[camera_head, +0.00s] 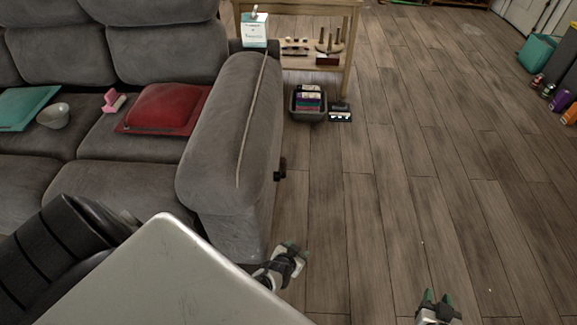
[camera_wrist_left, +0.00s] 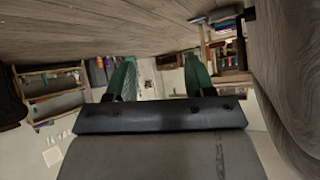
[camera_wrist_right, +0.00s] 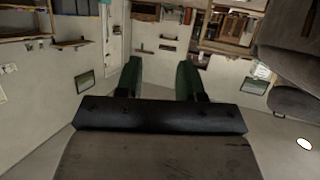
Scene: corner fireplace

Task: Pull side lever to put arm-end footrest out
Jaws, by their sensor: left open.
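The grey sofa (camera_head: 232,130) fills the left of the head view. A small dark lever or knob (camera_head: 281,168) sticks out from the outer side of its right armrest. I cannot make out its exact shape. My left gripper (camera_head: 293,246) is open and empty beside the armrest, below the lever in the picture and apart from it. Its two green fingers stand apart in the left wrist view (camera_wrist_left: 160,75). My right gripper (camera_head: 437,294) is open and empty over the floor farther right. The front of the sofa is partly hidden by my arm, and no extended footrest shows.
A wooden shelf table (camera_head: 347,45) stands behind the armrest, with a dark bin (camera_head: 308,104) by it on the floor.

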